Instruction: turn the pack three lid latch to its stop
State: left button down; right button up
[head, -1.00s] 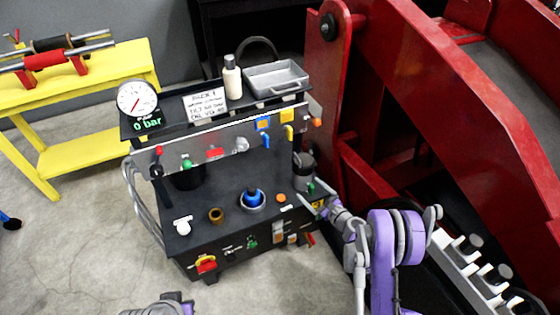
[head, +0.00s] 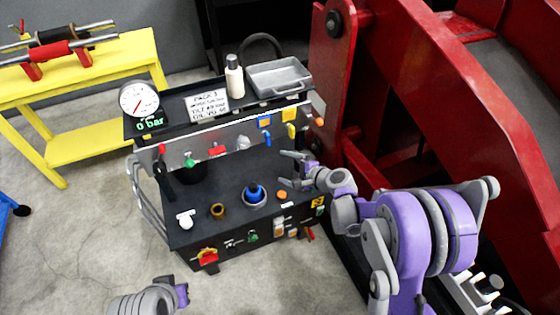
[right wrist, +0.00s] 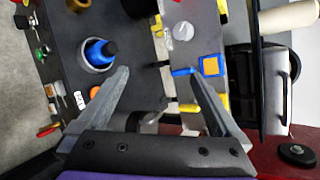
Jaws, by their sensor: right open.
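The black pack cart (head: 228,178) stands in the middle of the head view, with a placard (head: 207,103) reading PACK 3. I cannot tell which fitting is the lid latch. On its upper panel are a blue lever (head: 267,139) below an orange-and-blue square (head: 264,122), and a yellow part (head: 289,115). My right gripper (head: 284,168) is open and empty in front of this panel, above the deck. In the right wrist view the blue lever (right wrist: 183,71) shows by the tip of the right-hand finger. My left gripper (head: 180,291) is low in the head view, its jaws unclear.
The deck carries a blue knob (head: 254,191) in a grey ring, a brass ring (head: 217,211) and a white fitting (head: 186,217). A bottle (head: 234,78) and grey tray (head: 279,75) stand on top. A red frame (head: 440,100) rises close on the right.

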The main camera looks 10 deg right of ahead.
jog(key=shift+s+a+r+n+g, duration=0.15)
jog(key=shift+s+a+r+n, duration=0.1)
jog(key=shift+r+n, duration=0.15)
jog(key=shift+s+a+r+n+g, duration=0.2)
jog(key=shift+a+r+n, duration=0.1)
jog(key=shift+r, duration=0.2)
jog(key=s+r+n+g+h+p, duration=0.3)
jog(key=s+r+n+p, duration=0.2)
jog(key=s+r+n, duration=0.65)
jog(key=s+d+r+n+h+p, duration=0.1)
jog(key=s+d+n+h+p, duration=0.1)
jog(key=s, duration=0.7)
jog(key=s+d+r+n+g+h+p, duration=0.1)
jog(key=s+d+n+h+p, duration=0.1)
jog(key=s, duration=0.6)
jog(key=shift+s+d, duration=0.35)
jog(key=shift+d, duration=0.15)
